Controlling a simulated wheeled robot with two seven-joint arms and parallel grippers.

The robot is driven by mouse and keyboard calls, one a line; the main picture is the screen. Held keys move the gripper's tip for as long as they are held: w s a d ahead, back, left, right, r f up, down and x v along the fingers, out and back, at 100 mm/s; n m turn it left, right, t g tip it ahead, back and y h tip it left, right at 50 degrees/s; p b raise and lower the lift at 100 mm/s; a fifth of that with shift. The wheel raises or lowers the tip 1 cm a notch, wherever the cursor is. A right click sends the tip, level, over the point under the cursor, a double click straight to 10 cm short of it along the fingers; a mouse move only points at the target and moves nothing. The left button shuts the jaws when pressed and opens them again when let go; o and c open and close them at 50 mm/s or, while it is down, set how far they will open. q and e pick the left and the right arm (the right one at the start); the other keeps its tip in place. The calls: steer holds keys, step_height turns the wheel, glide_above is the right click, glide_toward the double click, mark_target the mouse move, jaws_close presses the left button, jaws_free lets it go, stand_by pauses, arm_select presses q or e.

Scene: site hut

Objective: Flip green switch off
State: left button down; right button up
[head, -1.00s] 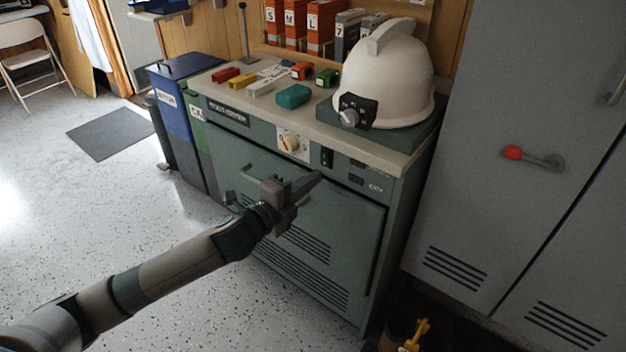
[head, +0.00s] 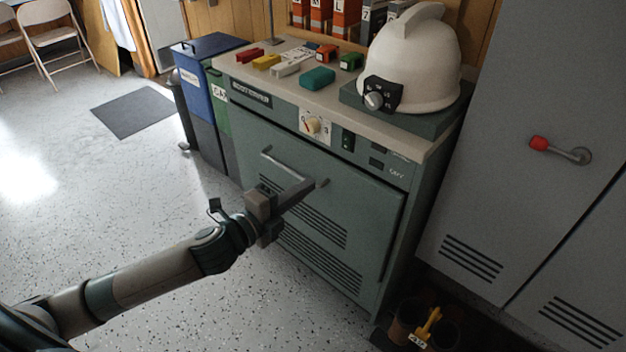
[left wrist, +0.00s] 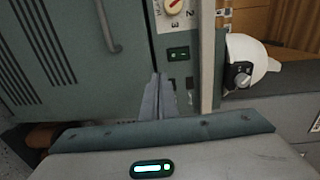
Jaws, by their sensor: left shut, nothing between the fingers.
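The switch (head: 348,140) is a small dark plate with green marks on the cabinet's front panel, right of the round dial (head: 315,124). In the left wrist view the switch (left wrist: 178,54) shows unobstructed with small green marks; I cannot tell which way it is tipped. My left gripper (head: 306,187) is shut and empty in front of the cabinet door, below and left of the switch in the head view. In the left wrist view its closed fingertips (left wrist: 160,80) point toward the panel, just below the switch and apart from it in the picture. My right gripper is not in view.
A bar handle (head: 290,165) crosses the cabinet door (head: 340,200) close to my gripper. A white helmet (head: 425,60) and several coloured blocks (head: 318,78) lie on top. A grey locker (head: 500,190) stands right, bins (head: 212,75) left.

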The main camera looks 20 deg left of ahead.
arm_select(q)
steer(key=shift+s+a+f, duration=0.1)
steer(key=shift+s+a, duration=0.1)
steer(key=shift+s, duration=0.4)
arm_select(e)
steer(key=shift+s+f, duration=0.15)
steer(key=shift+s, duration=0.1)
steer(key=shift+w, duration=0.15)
